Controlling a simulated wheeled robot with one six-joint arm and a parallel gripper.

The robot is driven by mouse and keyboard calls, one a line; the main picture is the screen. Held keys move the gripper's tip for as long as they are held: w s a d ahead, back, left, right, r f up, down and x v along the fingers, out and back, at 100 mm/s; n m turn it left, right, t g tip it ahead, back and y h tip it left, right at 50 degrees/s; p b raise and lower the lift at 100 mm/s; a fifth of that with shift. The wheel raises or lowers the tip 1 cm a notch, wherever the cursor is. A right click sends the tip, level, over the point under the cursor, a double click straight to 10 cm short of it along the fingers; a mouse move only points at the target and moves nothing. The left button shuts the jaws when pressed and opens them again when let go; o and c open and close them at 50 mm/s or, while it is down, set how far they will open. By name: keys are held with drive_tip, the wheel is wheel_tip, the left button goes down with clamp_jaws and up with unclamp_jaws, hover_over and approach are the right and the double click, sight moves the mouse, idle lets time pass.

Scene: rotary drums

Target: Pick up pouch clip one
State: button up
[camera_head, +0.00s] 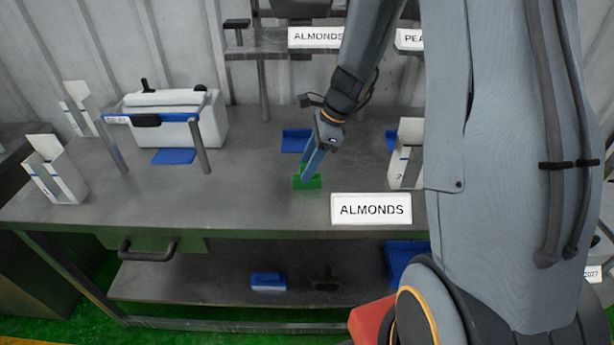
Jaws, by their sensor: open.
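My gripper (307,174) points down at the middle of the grey worktable (240,215), with its blue fingers open. The fingertips are at a small green piece (313,184) on the tabletop and partly cover it. I cannot tell whether they touch it. A blue piece (291,141) lies just behind my gripper. No label tells which piece is pouch clip one.
A white machine (180,118) with a blue bar stands at the left, with a blue piece (172,156) below it. White holders (55,170) stand at the left edge. An ALMONDS sign (371,209) is at the front. A lower shelf (200,285) holds a blue box (268,281).

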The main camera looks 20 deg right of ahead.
drive_tip(key=shift+p+x, duration=0.5)
drive_tip(key=shift+x, duration=1.55)
drive_tip(key=shift+w, duration=0.15)
clamp_jaws()
